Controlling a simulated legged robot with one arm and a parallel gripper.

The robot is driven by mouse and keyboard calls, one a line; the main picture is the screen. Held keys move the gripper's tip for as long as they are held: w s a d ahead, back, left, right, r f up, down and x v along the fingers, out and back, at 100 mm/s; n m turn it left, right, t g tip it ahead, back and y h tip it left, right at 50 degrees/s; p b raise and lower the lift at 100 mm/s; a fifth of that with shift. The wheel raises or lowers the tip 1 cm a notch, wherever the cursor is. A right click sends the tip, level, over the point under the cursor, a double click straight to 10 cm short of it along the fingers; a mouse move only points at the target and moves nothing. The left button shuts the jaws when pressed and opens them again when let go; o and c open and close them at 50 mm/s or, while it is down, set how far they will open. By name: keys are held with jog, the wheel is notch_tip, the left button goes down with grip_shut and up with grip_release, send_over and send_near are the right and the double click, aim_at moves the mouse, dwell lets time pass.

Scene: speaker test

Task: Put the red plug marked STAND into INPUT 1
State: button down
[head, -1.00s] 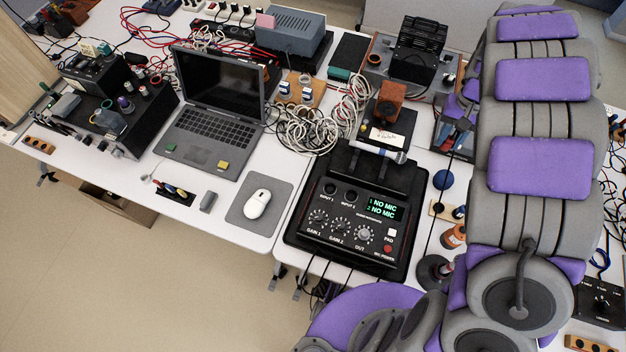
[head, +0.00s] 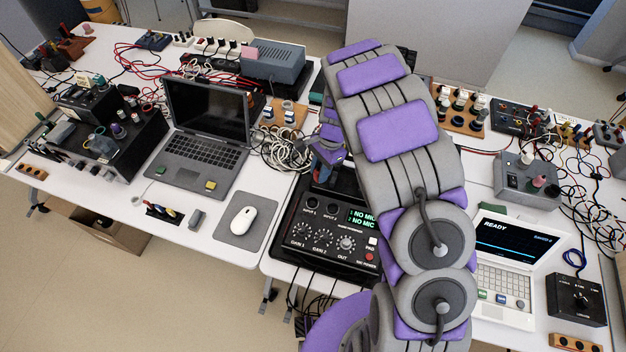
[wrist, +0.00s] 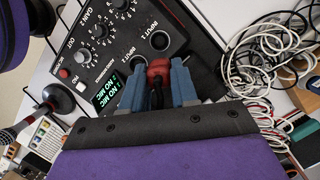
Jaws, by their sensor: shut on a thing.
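The red plug (wrist: 159,68) is between the blue fingers of my gripper (wrist: 158,78) in the wrist view, with a black cable or boot below it. No marking on it can be read. The black audio interface (head: 318,246) stands on the table. Its INPUT 1 socket (wrist: 159,40) is an open dark hole just beyond the plug's tip; plug and socket look apart, though the gap is hard to judge.
Coiled white cables (wrist: 260,65) lie right of the interface in the wrist view. A mouse (head: 239,220) on a grey mat and a laptop (head: 206,140) are left of the interface. A white terminal reading READY (head: 510,240) stands to the right.

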aim_at(317, 178)
jog(key=f+m, duration=0.1)
jog(key=s+a+f+m, duration=0.1)
jog(key=m, duration=0.1)
jog(key=shift+s+a+y, duration=0.15)
jog(key=shift+a+y, duration=0.05)
jog(key=shift+y, duration=0.2)
jog(key=shift+s+f+m+t, duration=0.3)
jog(key=shift+f+m+t, duration=0.25)
jog(key=shift+m, duration=0.35)
jog(key=shift+a+f+b, duration=0.1)
jog(key=shift+f+b, duration=1.8)
jog(key=shift+f, duration=1.4)
jog(key=shift+f+p, duration=0.15)
jog(key=shift+p, duration=0.45)
jog(key=c, duration=0.8)
grip_release()
